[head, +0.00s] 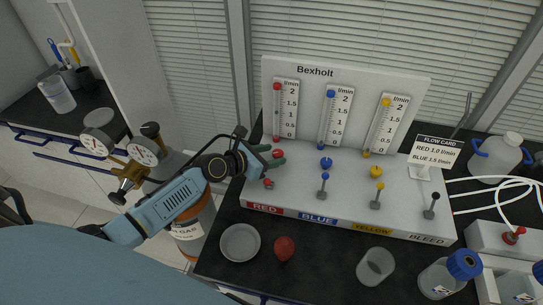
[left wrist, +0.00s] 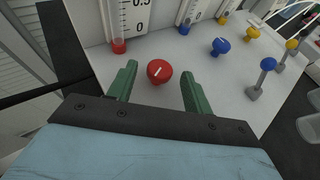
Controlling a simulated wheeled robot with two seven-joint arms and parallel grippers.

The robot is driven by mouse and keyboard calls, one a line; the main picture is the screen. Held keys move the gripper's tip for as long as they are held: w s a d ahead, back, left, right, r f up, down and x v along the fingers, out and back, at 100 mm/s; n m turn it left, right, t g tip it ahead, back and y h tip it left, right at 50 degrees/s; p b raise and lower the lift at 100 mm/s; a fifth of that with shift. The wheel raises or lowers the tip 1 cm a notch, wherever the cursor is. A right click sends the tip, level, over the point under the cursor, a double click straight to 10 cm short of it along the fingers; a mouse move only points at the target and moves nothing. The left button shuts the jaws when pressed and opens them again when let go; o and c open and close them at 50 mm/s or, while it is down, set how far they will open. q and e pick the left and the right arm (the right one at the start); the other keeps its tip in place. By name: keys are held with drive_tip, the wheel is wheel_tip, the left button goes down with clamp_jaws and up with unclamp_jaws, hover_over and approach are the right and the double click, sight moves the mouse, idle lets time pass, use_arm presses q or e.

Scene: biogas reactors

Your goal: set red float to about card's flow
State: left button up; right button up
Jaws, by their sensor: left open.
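The red flow tube (head: 276,115) stands at the left of the Bexholt panel. Red pieces show at its top and bottom; I cannot tell which is the float. The flow card (head: 436,151) reads RED 1.0 l/min and BLUE 1.5 l/min. My left gripper (head: 275,158) is open at the red knob (left wrist: 159,72), below the red tube. In the left wrist view its green fingers stand on either side of the knob, with gaps. The knob's white mark is tilted. In the head view the fingers partly cover the knob. My right gripper is out of view.
A red lever (head: 268,183) is just in front of the gripper. The blue knob (head: 326,162) and yellow knob (head: 376,171) are to the right. A grey dish (head: 240,243), red ball-like object (head: 284,248) and clear cup (head: 375,267) stand in front of the panel.

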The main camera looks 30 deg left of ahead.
use_arm(q)
drive_tip(key=shift+w+d+f, duration=0.1)
drive_tip(key=shift+w, duration=0.1)
drive_tip(key=c, duration=0.9)
drive_tip(key=shift+f+b, duration=0.15)
drive_tip(key=shift+b, duration=0.45)
drive_tip(key=shift+m+g+h+b, duration=0.3)
drive_tip(key=shift+m+h, duration=0.2)
drive_tip(key=o, duration=0.9)
